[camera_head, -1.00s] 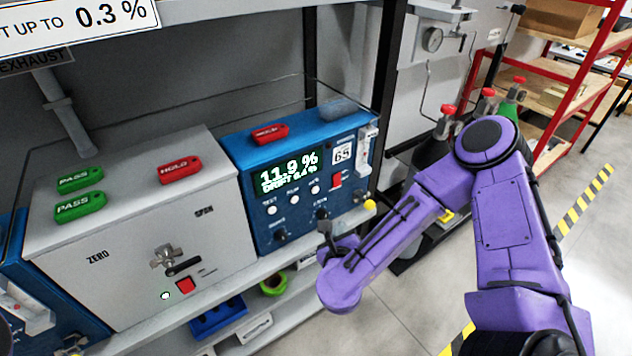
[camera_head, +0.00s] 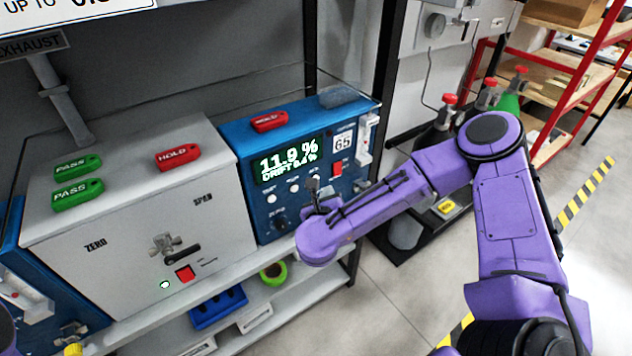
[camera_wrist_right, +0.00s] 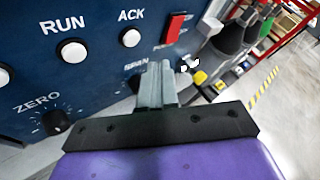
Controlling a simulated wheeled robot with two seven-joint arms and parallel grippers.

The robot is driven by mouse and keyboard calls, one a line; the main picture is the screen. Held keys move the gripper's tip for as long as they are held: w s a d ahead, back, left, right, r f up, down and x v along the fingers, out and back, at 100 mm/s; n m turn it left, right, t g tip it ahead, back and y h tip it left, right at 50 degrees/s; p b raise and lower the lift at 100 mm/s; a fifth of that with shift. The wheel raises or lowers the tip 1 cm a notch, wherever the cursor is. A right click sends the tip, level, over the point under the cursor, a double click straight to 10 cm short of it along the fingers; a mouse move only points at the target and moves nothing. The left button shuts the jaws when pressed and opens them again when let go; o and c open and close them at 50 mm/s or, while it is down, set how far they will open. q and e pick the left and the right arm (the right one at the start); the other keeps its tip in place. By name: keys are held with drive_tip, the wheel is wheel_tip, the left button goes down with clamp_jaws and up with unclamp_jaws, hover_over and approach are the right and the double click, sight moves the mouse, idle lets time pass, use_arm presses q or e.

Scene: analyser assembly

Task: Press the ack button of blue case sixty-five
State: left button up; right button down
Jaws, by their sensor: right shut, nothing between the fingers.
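Blue case sixty-five (camera_head: 262,222) stands on the shelf, with a screen reading 11.9 % and a "65" label. The right wrist view shows its white ACK button (camera_wrist_right: 130,38), to the right of the white RUN button (camera_wrist_right: 72,50). My right gripper (camera_head: 313,183) is in front of the case's button row in the head view and hides the ACK button there. In the wrist view the gripper's fingertips (camera_wrist_right: 157,70) are shut and empty, below and right of ACK. Any gap to the panel is hard to judge. My left gripper is not in view.
A red switch (camera_wrist_right: 175,28) sits right of ACK, and the ZERO knob (camera_wrist_right: 55,121) is lower left. A grey case (camera_head: 120,250) with green and red tags stands left. Gas bottles (camera_head: 440,130) and a red rack (camera_head: 570,75) are at right. The aisle floor is open.

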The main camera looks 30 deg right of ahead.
drive_tip(key=shift+w+a+b, duration=0.1)
drive_tip(key=shift+w+b, duration=0.2)
drive_tip(key=shift+w, duration=0.8)
drive_tip(key=shift+w, duration=0.1)
idle(1.1)
drive_tip(key=shift+w+b, duration=0.3)
drive_tip(key=shift+w, duration=0.05)
drive_tip(key=shift+w+b, duration=0.3)
drive_tip(key=shift+w, duration=0.1)
idle(0.5)
drive_tip(key=shift+s, duration=0.85)
